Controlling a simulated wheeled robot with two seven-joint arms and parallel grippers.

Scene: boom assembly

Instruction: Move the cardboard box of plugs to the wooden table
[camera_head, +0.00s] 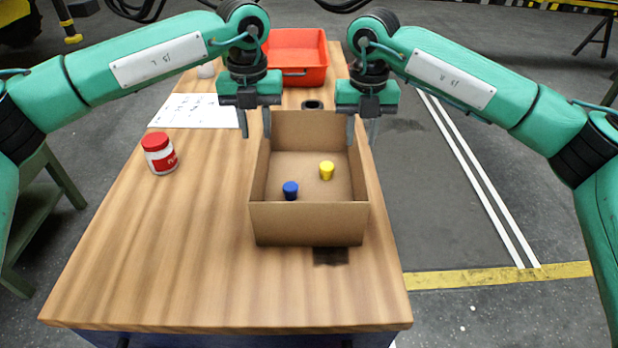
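The open cardboard box (308,224) is on the wooden table (180,270), right of its middle, close to the right edge. A blue plug (290,190) and a yellow plug (327,170) are inside it. My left gripper (255,128) is at the box's rear left wall, its fingers apart, one on each side of the wall. My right gripper (362,132) is at the rear right wall, its fingers also apart, with one inside the box. A dark patch shows under the box's front right; I cannot tell whether the bottom fully touches the table.
A red-and-white jar (160,153) stands left of the box. Paper sheets (194,111) lie behind it. A red bin (299,55) stands at the table's far end, with a small dark object (312,104) before it. The table's front left is clear.

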